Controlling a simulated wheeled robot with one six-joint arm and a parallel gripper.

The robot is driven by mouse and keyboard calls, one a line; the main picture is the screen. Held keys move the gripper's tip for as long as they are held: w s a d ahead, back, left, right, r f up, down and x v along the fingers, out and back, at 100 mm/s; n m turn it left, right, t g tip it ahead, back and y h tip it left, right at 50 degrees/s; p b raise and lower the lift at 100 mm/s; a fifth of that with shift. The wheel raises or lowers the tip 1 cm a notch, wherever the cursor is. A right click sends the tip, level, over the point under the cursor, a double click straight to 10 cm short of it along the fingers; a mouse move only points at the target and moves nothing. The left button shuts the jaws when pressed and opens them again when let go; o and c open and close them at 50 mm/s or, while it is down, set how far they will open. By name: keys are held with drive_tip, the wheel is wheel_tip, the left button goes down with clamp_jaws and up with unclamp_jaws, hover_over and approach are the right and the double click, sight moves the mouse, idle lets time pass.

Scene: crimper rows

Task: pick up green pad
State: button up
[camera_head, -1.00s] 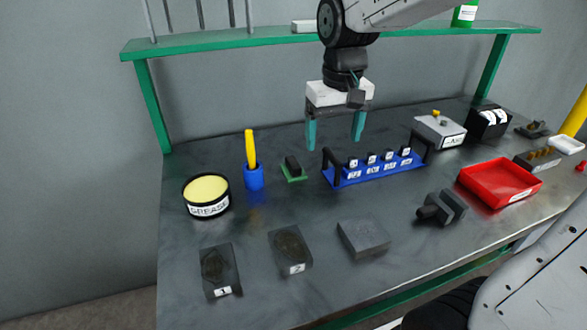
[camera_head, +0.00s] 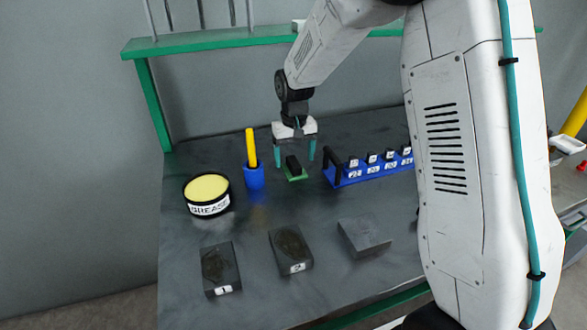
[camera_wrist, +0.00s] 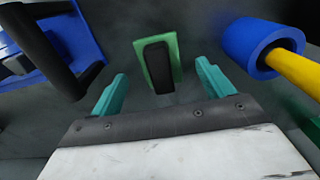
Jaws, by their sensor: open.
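The green pad (camera_head: 297,176) lies on the dark bench top and has a black block-shaped grip (camera_head: 292,164) on it. My gripper (camera_head: 294,163) is open, with its two teal fingers on either side of the pad in the head view. In the wrist view the green pad (camera_wrist: 174,52) is ahead of and between the open fingertips of my gripper (camera_wrist: 163,82), and its black top (camera_wrist: 158,68) faces the camera. Nothing is held, and neither finger is seen touching the pad.
A blue cup (camera_head: 254,178) with a yellow handle stands left of the pad. A blue rack (camera_head: 345,178) with several labelled blocks stands to its right. A grease tin (camera_head: 208,208) and numbered dark blocks (camera_head: 222,270) are nearer. My arm hides the bench's right side.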

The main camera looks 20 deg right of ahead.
sight(294, 162)
wheel_tip(294, 162, down, 4)
drive_tip(key=shift+r, duration=0.25)
drive_tip(key=shift+c, duration=0.3)
drive_tip(key=c, duration=1)
drive_tip(key=shift+c, duration=0.2)
wheel_tip(294, 162, up, 10)
drive_tip(key=shift+r, duration=0.1)
